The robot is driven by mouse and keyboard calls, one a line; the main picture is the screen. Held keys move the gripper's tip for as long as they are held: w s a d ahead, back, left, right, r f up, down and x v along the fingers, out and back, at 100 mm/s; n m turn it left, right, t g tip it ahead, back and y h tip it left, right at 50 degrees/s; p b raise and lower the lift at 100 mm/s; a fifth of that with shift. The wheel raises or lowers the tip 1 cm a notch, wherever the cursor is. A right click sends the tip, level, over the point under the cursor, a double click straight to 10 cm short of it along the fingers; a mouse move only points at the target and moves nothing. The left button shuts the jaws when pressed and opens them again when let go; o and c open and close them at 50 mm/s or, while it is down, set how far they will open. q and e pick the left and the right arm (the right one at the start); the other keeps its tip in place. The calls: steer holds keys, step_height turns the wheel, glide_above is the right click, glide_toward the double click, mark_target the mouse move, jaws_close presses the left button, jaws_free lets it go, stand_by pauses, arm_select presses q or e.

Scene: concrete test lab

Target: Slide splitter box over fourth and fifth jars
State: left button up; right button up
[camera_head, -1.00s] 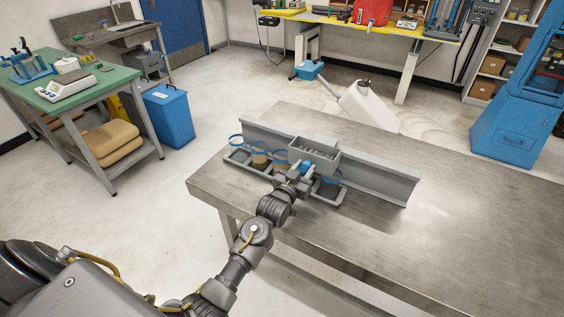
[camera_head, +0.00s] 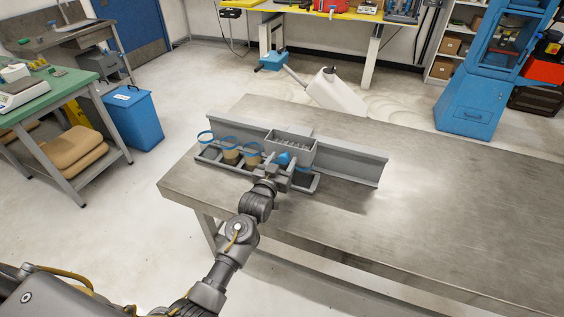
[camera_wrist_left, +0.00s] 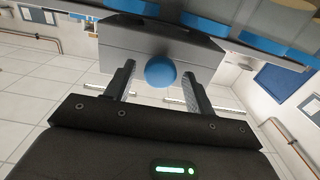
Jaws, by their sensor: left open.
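The splitter box (camera_head: 291,146) is a grey open-topped box with dividers, on the table at the right part of the jar row. Its grey body also shows in the left wrist view (camera_wrist_left: 150,46). A round blue knob (camera_wrist_left: 160,71) sticks out from it. My left gripper (camera_head: 279,168) is open at the box's near side. In the wrist view its fingers (camera_wrist_left: 160,80) stand either side of the knob, with visible gaps. Tan-filled jars (camera_head: 230,156) stand left of the box under blue rings (camera_head: 205,135). The jars behind my gripper and box are largely hidden.
A long grey rail (camera_head: 352,165) stands behind the row. The steel table (camera_head: 450,210) is bare to the right. A blue bin (camera_head: 133,120) is on the floor at left.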

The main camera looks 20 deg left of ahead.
arm_select(q)
steer(key=shift+s+f, duration=0.15)
steer(key=shift+s, duration=0.35)
steer(key=s+b, duration=0.2)
steer(key=s, duration=0.8)
steer(key=shift+a+b, duration=0.3)
steer(key=shift+b, duration=0.05)
